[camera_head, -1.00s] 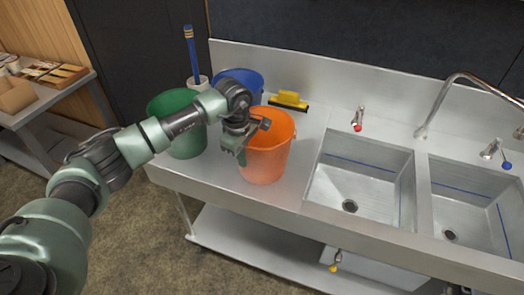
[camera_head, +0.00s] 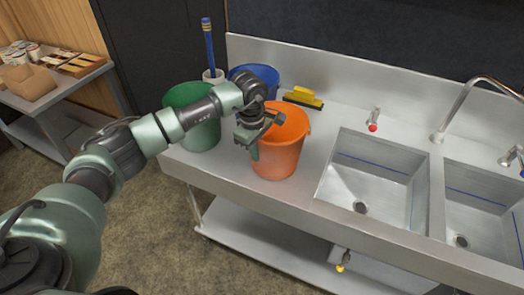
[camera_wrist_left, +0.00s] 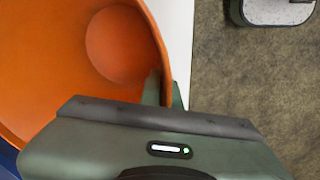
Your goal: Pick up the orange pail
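The orange pail (camera_head: 284,152) stands upright on the steel counter, left of the sinks. My left gripper (camera_head: 262,137) is at the near-left side of its rim. In the left wrist view, the pail (camera_wrist_left: 60,50) fills the upper left and I see into its empty inside. There the left gripper (camera_wrist_left: 165,93) straddles the rim, one finger inside and one outside, close against the wall. It looks shut on the rim. The finger inside is mostly hidden in the head view. My right gripper is not in view.
A green pail (camera_head: 190,122) stands close on the left, and a blue pail (camera_head: 262,76) behind. A yellow squeegee (camera_head: 303,96) lies at the back. Two sink basins (camera_head: 372,180) are on the right. A side table (camera_head: 62,88) with boxes stands at far left.

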